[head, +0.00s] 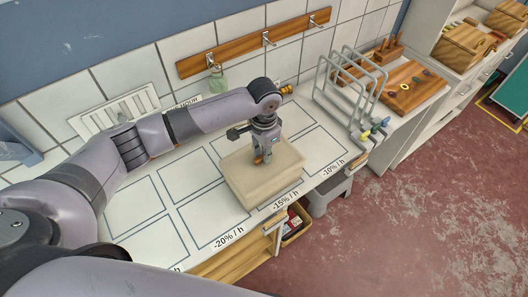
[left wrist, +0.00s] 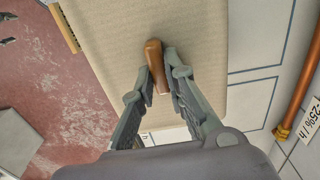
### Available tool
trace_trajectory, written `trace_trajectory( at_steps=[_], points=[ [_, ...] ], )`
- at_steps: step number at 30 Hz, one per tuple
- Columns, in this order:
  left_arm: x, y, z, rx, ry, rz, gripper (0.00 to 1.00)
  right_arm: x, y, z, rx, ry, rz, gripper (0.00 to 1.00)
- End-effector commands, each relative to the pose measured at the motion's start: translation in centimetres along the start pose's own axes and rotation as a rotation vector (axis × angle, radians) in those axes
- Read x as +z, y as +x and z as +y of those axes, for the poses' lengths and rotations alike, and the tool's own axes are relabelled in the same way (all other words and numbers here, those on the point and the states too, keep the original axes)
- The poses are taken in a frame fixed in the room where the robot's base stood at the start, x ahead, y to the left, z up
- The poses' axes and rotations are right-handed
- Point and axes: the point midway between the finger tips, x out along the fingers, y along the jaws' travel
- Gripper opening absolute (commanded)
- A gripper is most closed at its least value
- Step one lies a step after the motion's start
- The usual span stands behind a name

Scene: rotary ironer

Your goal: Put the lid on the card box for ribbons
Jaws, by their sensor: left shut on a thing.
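The pale beige lid (head: 245,172) is a flat panel over the marked worktop, under my left gripper (head: 262,156). It fills much of the left wrist view (left wrist: 200,40). A brown wooden handle (left wrist: 153,62) stands on it. My left gripper (left wrist: 160,78) is shut on this handle, one finger on each side. The card box cannot be told apart from the lid; whether the lid rests on it or is held just above is unclear. My right gripper is not in view.
The white worktop (head: 186,240) has outlined, labelled areas, several bare. A grey wire rack (head: 345,95) and a wooden board (head: 410,88) stand to the right. A peg rail (head: 240,52) is on the tiled wall. A crate (head: 292,225) sits below the worktop's front edge.

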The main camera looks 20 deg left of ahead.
Motion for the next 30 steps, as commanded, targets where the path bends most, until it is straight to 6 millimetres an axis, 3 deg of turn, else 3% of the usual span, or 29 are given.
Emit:
trace_trajectory(
  at_steps=[30],
  points=[
    [0.02,0.83,0.05,0.001,0.000,-0.001,0.00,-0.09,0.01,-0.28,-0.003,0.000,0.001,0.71]
  ],
)
